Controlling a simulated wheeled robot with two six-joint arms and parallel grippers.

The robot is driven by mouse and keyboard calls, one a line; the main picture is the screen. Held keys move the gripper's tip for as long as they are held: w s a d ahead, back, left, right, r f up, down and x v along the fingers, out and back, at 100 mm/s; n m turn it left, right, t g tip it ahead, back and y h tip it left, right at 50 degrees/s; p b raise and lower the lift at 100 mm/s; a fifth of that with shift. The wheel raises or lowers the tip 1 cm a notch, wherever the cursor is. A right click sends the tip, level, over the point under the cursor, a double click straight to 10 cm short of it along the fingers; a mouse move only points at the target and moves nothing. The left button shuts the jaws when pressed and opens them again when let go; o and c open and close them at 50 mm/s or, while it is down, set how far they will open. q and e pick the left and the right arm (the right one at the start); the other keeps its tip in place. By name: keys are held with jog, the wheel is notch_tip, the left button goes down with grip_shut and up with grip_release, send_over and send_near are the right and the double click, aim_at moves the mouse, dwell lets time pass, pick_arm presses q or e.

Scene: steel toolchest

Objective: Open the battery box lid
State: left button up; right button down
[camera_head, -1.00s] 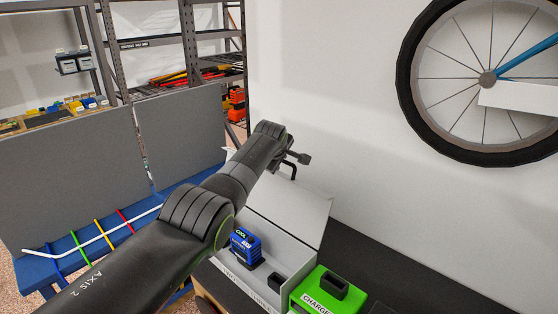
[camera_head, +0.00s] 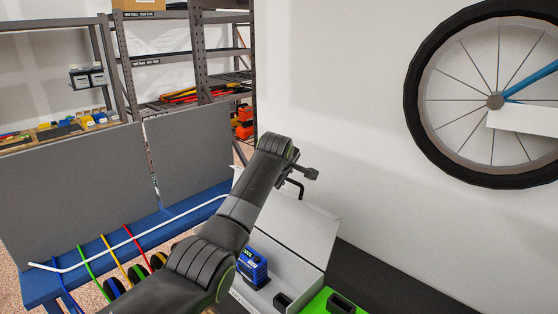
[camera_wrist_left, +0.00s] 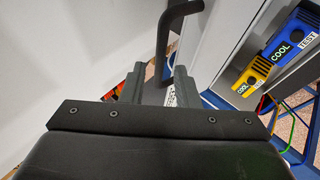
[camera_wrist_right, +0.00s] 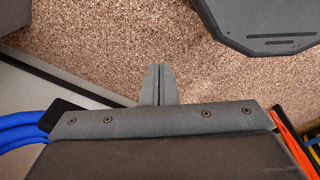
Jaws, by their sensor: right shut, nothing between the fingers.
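The battery box is pale, with its white lid (camera_head: 290,228) standing raised and tilted back toward the wall. The lid has a bent black handle (camera_head: 294,187), which also shows in the left wrist view (camera_wrist_left: 162,45). My left gripper (camera_head: 305,174) is at the handle beside the lid's upper edge. In the left wrist view its fingers (camera_wrist_left: 158,88) are apart, with the handle's lower end between them; I cannot tell whether they touch it. A blue battery (camera_head: 251,266) stands in the box. My right gripper (camera_wrist_right: 159,84) is shut and empty, above the speckled floor.
A green charger (camera_head: 322,302) stands beside the box on the dark bench. A yellow battery (camera_wrist_left: 250,80) shows in the left wrist view. A bicycle wheel (camera_head: 495,100) hangs on the wall. A blue table (camera_head: 180,214) with coloured cables is at left, shelving (camera_head: 200,60) behind.

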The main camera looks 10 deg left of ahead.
pick_arm(q)
jog(key=b+v, duration=0.4)
jog(key=v, duration=0.9)
jog(key=shift+f, duration=0.1)
